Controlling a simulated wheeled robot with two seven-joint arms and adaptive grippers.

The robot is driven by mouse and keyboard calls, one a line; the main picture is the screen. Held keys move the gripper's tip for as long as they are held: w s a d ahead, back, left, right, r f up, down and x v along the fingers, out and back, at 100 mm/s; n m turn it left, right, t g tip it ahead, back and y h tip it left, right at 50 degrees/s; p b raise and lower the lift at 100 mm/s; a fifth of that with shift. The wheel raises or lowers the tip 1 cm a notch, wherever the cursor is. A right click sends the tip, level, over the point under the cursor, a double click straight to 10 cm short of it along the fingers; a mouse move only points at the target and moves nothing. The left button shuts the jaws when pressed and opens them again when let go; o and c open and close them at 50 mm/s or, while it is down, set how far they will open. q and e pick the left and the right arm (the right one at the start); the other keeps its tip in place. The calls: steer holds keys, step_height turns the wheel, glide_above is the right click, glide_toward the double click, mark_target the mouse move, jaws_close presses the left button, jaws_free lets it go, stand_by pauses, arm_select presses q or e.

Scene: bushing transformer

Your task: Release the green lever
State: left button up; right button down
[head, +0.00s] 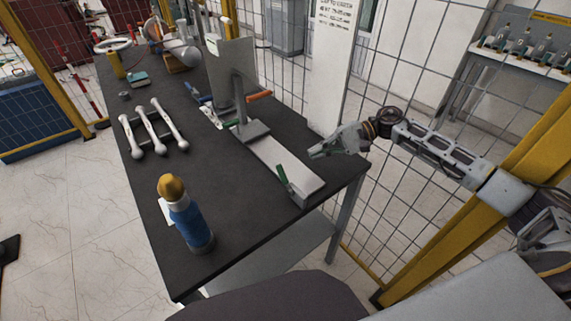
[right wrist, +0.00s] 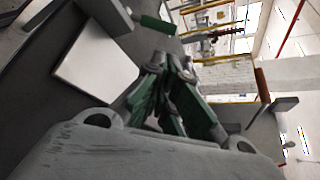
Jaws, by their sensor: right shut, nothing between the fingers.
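A green lever (head: 283,176) sticks up, tilted, from the near end of a pale flat plate (head: 288,163) on the dark table. It also shows at the top of the right wrist view (right wrist: 158,24), beside the pale plate. My right gripper (head: 313,152) comes in from the right over the table's right edge. It is shut and empty, apart from the lever and to its right. Its fingers with green parts show in the right wrist view (right wrist: 172,110). My left gripper is not in view.
A grey upright panel on a stand (head: 234,75) rises behind the plate, with an orange-handled tool (head: 258,96) beside it. A blue bottle with a yellow top (head: 188,220) stands at the front left. Several pale rods (head: 153,129) lie farther back. Wire fencing (head: 400,80) runs behind the table.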

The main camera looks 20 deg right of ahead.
mark_target(285, 181)
steer(key=shift+x, duration=0.9)
steer(key=p+x, duration=0.1)
steer(key=x, duration=0.6)
steer(key=shift+p, duration=0.35)
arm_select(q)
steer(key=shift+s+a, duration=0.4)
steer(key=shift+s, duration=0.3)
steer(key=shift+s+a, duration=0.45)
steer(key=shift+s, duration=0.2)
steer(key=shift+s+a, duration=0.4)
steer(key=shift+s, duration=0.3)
arm_select(e)
steer(key=shift+w+a+f, duration=0.1)
steer(key=shift+a+f, duration=0.1)
steer(key=shift+a, duration=0.3)
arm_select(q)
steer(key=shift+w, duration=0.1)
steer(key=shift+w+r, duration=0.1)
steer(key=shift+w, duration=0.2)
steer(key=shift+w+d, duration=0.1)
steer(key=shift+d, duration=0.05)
